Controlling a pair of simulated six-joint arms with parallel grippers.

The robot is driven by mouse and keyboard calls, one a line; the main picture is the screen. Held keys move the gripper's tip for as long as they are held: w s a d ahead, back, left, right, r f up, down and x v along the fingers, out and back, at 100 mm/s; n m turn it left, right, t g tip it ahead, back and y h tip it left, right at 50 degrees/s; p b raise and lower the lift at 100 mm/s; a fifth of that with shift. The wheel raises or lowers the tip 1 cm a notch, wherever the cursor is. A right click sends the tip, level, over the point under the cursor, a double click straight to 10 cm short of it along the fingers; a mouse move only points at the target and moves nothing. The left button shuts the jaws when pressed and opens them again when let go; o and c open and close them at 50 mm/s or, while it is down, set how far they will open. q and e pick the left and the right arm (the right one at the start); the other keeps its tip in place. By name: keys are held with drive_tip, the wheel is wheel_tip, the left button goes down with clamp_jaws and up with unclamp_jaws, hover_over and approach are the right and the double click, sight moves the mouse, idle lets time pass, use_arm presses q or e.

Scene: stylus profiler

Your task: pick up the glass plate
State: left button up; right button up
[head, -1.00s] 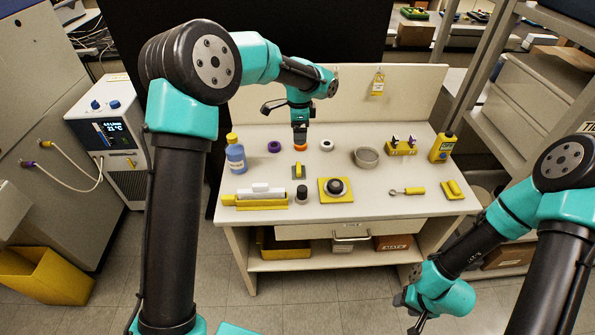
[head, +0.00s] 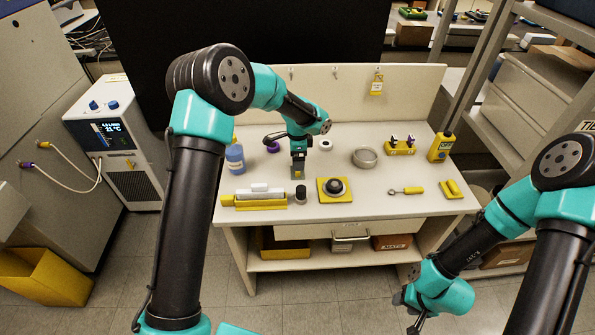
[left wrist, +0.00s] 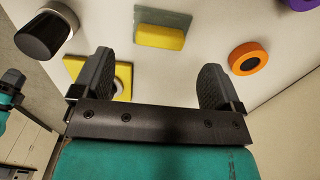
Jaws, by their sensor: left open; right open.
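A small dark grey-green plate on a yellow block (left wrist: 160,28) lies on the bench; it may be the glass plate, but I cannot tell for sure. In the left wrist view it shows just beyond my left gripper (left wrist: 157,80), whose two fingers are apart with nothing between them. In the head view my left gripper (head: 298,169) is low over the bench and hides most of this piece. My right gripper (head: 409,308) is open and empty, in front of the bench at the lower right.
The bench (head: 390,208) also holds a black-capped cylinder (head: 301,192), a yellow base with a black dome (head: 335,187), a blue bottle (head: 235,158), a round dish (head: 365,156) and an orange ring (left wrist: 248,58).

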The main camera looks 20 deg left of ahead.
use_arm(q)
drive_tip(key=shift+f, duration=0.4)
drive_tip(key=shift+f, duration=2.6)
drive_tip(key=c, duration=0.8)
wheel_tip(320, 180, up, 10)
drive_tip(key=shift+r, duration=0.1)
